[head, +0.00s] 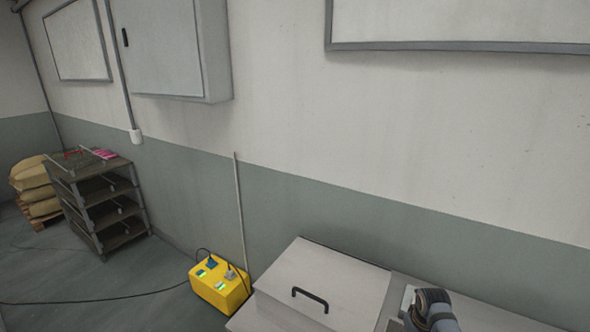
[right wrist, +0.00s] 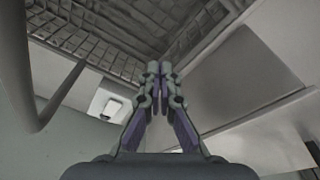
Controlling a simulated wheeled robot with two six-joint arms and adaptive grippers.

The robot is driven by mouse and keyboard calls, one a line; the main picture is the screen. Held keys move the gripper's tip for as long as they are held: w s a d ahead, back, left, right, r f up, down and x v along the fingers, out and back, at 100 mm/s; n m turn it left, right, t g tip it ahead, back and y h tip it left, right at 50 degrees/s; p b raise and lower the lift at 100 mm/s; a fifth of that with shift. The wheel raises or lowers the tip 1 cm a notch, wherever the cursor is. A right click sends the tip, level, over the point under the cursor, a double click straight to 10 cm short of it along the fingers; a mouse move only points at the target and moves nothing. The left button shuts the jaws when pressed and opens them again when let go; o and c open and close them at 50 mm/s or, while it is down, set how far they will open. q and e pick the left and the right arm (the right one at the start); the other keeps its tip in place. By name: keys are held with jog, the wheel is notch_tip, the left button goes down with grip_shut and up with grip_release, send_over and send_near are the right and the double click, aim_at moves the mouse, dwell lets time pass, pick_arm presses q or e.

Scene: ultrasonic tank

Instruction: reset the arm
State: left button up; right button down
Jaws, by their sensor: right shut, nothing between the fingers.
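My right gripper (right wrist: 159,68) shows in the right wrist view with its two fingers together and nothing between them. It is clear of any object there. In the head view only a dark and grey piece of my arm shows at the lower right, and no gripper fingers are visible. My left gripper is in neither view. A grey tank lid (head: 335,275) with a black handle (head: 310,298) lies closed at the bottom of the head view.
A yellow box (head: 220,287) with cables stands left of the lid. A dark shelf rack (head: 100,206) and stacked sacks (head: 36,186) are farther left. A grey wall cabinet (head: 165,48) hangs above. Floor (head: 120,290) is open at the lower left, apart from a cable.

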jog(key=s+a+r+t, duration=0.1)
jog(key=s+a+r, duration=0.2)
jog(key=s, duration=0.5)
jog(key=s+a+r, duration=0.2)
jog(key=s+a, duration=0.2)
jog(key=s, duration=0.5)
jog(key=s+a+r+t, duration=0.1)
jog(key=s+a+r, duration=0.2)
jog(key=s, duration=0.5)
jog(key=s+d+f+g+b, duration=0.1)
jog(key=f+b, duration=0.1)
jog(key=f, duration=0.9)
jog(key=s+d+f+b, duration=0.1)
jog(key=f+b, duration=0.1)
jog(key=f, duration=1)
jog(key=s+d+f+g+b, duration=0.1)
jog(key=s+f+b, duration=0.1)
jog(key=f, duration=0.9)
pick_arm(q)
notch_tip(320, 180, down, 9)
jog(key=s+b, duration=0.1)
jog(key=b, duration=0.1)
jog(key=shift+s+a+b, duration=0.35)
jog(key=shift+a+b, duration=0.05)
pick_arm(e)
jog(key=s+f, duration=1.6)
jog(key=shift+s+d+f+g, duration=0.25)
jog(key=shift+s+f+g, duration=0.1)
jog(key=shift+f+g, duration=0.05)
